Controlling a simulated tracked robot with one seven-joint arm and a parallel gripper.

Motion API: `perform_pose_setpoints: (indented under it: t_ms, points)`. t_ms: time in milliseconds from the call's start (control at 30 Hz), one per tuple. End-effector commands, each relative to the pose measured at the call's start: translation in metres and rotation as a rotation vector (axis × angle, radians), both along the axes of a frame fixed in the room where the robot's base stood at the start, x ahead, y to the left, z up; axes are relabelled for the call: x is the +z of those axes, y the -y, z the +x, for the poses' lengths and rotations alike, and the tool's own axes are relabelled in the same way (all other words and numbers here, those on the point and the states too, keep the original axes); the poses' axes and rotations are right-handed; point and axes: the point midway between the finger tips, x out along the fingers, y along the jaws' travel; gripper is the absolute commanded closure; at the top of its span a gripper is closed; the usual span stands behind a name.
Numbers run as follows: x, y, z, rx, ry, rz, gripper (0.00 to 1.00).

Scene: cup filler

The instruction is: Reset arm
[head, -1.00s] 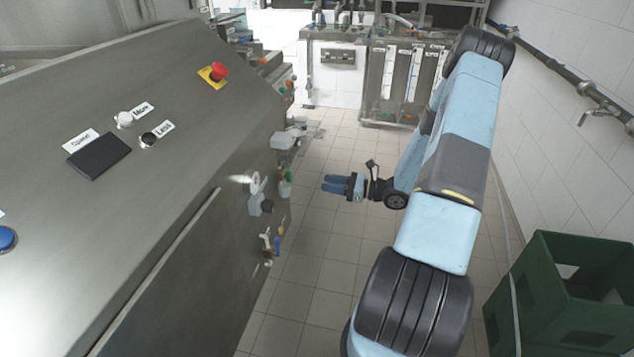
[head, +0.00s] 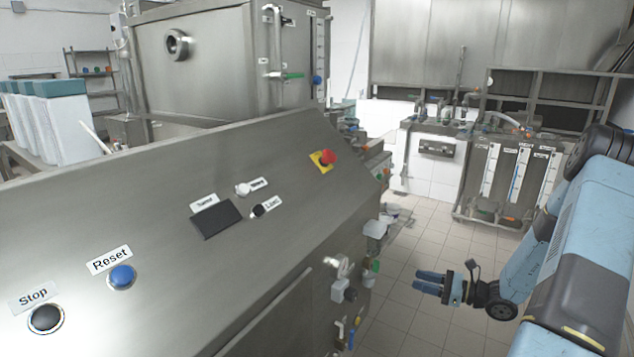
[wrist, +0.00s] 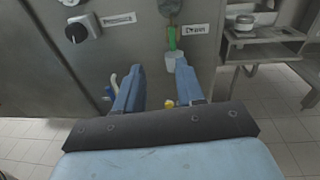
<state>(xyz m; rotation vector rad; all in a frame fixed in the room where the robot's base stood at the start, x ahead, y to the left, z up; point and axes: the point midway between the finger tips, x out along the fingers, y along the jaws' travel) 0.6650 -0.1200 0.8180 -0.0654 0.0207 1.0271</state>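My gripper (head: 428,282) is at the right in the head view, beside the front of the metal machine (head: 250,240) and apart from it. In the wrist view my gripper (wrist: 158,90) shows two blue fingers spread apart with nothing between them. Past the fingers are the machine's front, a green-handled valve (wrist: 172,40) by a "Drain" label, and a dark knob (wrist: 78,30) with a white pointer.
The sloped panel carries a blue Reset button (head: 121,277), a dark Stop button (head: 45,318) and a red emergency button (head: 328,158). Tall white blocks with teal tops (head: 62,120) stand at the left. Tiled floor (head: 400,320) is clear around the gripper.

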Motion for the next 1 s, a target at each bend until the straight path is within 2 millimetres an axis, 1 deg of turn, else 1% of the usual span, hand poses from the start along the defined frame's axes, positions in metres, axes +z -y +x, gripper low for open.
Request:
perform_pose_setpoints:
  t_ms: [33, 200, 500, 700, 1000]
  points:
    - [0.012, -0.007, -0.001, 0.040, 0.016, -0.037, 0.62]
    - [0.048, -0.032, -0.011, 0.187, 0.068, -0.174, 0.62]
    - [0.105, -0.070, -0.039, 0.433, 0.168, -0.416, 0.62]
    - [0.139, -0.091, -0.061, 0.583, 0.243, -0.580, 0.62]
    - [0.187, -0.115, -0.098, 0.783, 0.368, -0.832, 0.62]
